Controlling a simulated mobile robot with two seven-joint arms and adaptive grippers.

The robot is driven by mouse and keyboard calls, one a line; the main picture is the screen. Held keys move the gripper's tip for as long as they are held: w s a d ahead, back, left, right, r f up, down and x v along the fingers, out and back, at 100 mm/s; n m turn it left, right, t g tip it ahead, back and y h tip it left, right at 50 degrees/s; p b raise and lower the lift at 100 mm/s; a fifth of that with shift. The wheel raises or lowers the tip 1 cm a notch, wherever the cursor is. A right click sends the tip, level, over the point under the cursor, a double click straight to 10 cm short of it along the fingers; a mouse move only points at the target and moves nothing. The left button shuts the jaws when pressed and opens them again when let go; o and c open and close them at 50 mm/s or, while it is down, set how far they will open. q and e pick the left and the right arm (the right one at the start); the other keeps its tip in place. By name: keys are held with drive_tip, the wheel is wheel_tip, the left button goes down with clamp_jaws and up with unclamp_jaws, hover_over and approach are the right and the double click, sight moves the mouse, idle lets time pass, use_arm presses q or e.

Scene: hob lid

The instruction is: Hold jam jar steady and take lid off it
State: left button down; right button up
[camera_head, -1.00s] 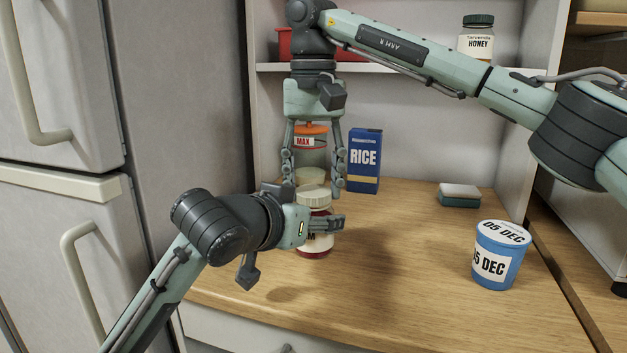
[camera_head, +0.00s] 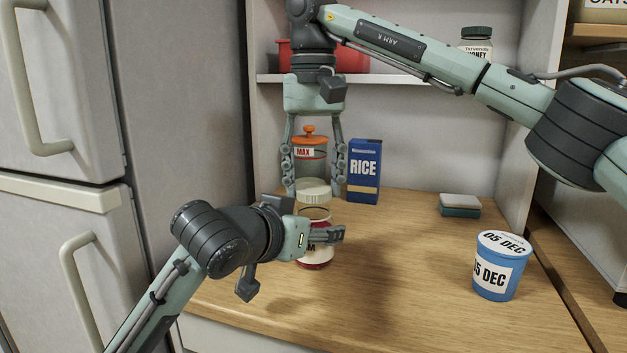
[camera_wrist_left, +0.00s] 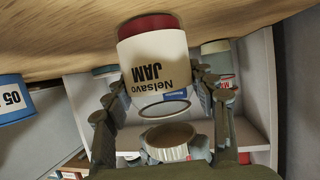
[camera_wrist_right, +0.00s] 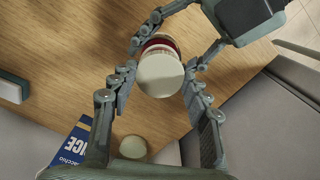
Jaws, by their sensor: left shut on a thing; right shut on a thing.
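The jam jar (camera_head: 315,262) stands upright on the wooden counter, with a white label and red contents at its base. My left gripper (camera_head: 320,237) is shut around its upper part from the side. The jar's label reads "Nelsavo JAM" in the left wrist view (camera_wrist_left: 156,58). The cream lid (camera_head: 314,190) is off the jar, just above its open rim, with a gap showing in the left wrist view (camera_wrist_left: 168,138). My right gripper (camera_head: 314,186) points down and is shut on the lid, which also shows in the right wrist view (camera_wrist_right: 160,75).
A sponge (camera_head: 459,205) and a blue "05 DEC" tub (camera_head: 500,268) are to the right. A shelf (camera_head: 400,80) is above. The counter's middle is clear.

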sight(314, 188)
drive_tip(key=shift+r, duration=2)
use_arm(q)
drive_tip(key=shift+c, duration=2.3)
unclamp_jaws()
